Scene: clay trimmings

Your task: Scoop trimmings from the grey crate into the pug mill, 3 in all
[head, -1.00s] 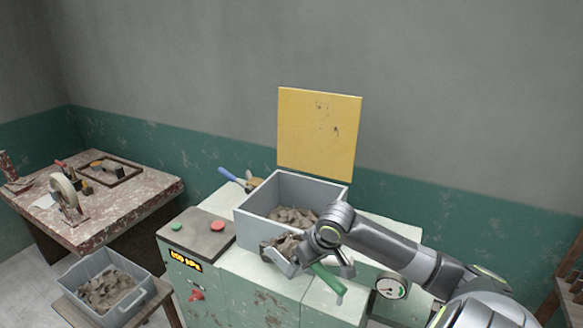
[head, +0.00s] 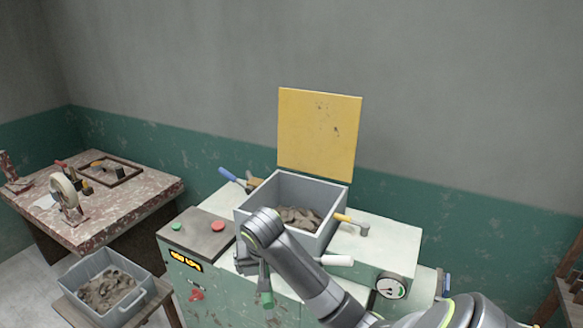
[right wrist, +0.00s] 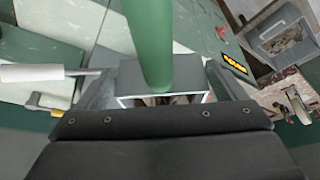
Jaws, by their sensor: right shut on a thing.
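The grey crate (head: 126,308) stands low at the left with clay trimmings (head: 106,288) in it; the crate also shows at the top right of the right wrist view (right wrist: 262,52). The pug mill (head: 245,305) is pale green, with a grey hopper (head: 322,246) and a raised yellow lid (head: 319,135). Trimmings (head: 300,218) lie in the hopper. My right gripper (head: 262,275), in front of the hopper, is shut on the green-handled scoop (head: 267,302); its handle crosses the right wrist view (right wrist: 150,45). Its pan is mostly hidden. My left gripper is out of view.
A white-handled lever (head: 338,260) and a yellow-handled tool (head: 345,218) are right of the hopper. A gauge (head: 391,288) is on the mill's front. A worn table (head: 115,213) with tools is at the left.

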